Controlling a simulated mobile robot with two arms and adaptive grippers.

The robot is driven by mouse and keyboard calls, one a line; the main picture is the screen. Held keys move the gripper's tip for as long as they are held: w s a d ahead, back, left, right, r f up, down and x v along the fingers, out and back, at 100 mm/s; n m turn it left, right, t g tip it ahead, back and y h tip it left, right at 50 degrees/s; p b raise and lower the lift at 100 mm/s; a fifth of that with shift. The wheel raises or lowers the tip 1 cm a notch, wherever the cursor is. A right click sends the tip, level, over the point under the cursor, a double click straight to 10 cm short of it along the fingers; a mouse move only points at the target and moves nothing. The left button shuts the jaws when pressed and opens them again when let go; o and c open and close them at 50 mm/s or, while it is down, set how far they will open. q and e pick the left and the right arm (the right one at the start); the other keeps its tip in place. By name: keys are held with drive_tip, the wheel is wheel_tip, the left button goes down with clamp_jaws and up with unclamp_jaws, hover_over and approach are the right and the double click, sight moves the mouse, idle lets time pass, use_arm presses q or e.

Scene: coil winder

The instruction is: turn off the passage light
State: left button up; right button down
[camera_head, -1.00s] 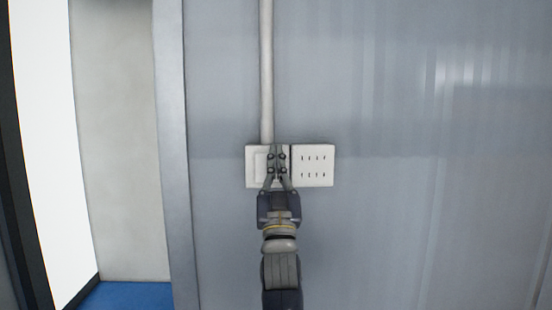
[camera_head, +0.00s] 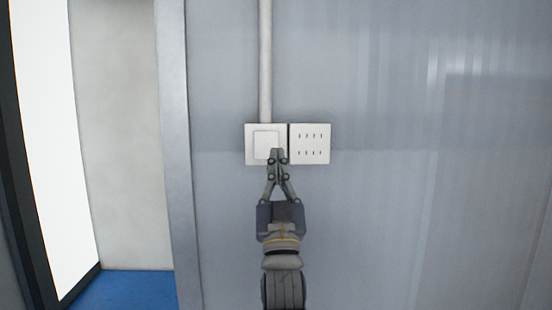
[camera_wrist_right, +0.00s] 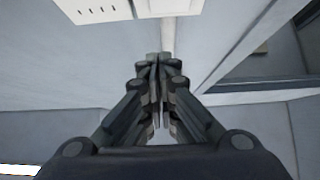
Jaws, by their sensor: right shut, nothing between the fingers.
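The light switch (camera_head: 265,141) is a white square plate with a large rocker on the grey wall, in the middle of the head view. Part of it also shows at the top of the right wrist view (camera_wrist_right: 172,6). My right gripper (camera_head: 277,152) is shut and empty. In the head view its fingertips overlap the lower right part of the switch; I cannot tell whether they touch it. In the wrist view the closed fingertips (camera_wrist_right: 160,56) appear below the switch plate. My left gripper is not in view.
A white socket plate (camera_head: 310,144) with several slots sits directly right of the switch. A vertical white conduit (camera_head: 266,60) runs up from the switch. A doorway with a metal frame edge (camera_head: 176,150) and blue floor (camera_head: 130,291) lies left.

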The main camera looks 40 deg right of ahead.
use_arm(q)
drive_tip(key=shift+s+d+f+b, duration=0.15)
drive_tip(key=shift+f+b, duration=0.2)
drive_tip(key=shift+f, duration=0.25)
use_arm(e)
drive_tip(key=s+a, duration=0.1)
drive_tip(key=s+f, duration=0.1)
drive_tip(key=shift+s+a+f, duration=0.15)
drive_tip(key=shift+s+a, duration=0.2)
